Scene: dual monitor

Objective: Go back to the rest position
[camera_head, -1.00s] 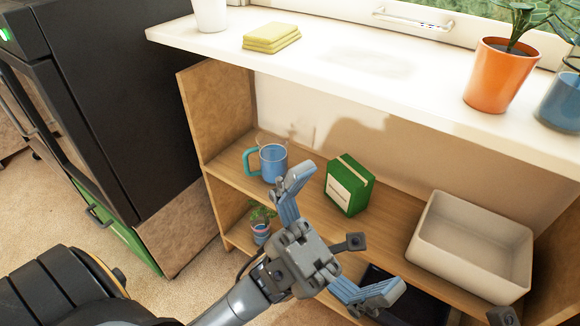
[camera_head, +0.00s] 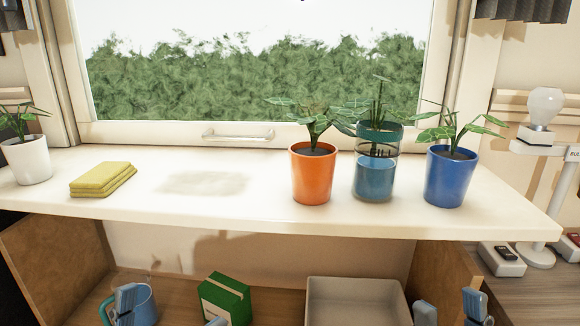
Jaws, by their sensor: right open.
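My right gripper (camera_head: 450,309) shows only as two blue-grey fingertips at the bottom edge, right of centre. They stand apart with nothing between them, so it is open. My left gripper (camera_head: 170,313) shows two fingertips at the bottom left, well apart. One is in front of the blue mug (camera_head: 144,304) and the other is low by the green box (camera_head: 226,300). It looks open. Both grippers' palms and arms are below the picture.
A white sill (camera_head: 250,215) bears a yellow sponge stack (camera_head: 103,179), an orange pot (camera_head: 312,174), a glass vase (camera_head: 375,178), a blue pot (camera_head: 450,177) and a white pot (camera_head: 27,160). Below, the shelf holds a beige bin (camera_head: 357,290). A lamp (camera_head: 545,105) stands right.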

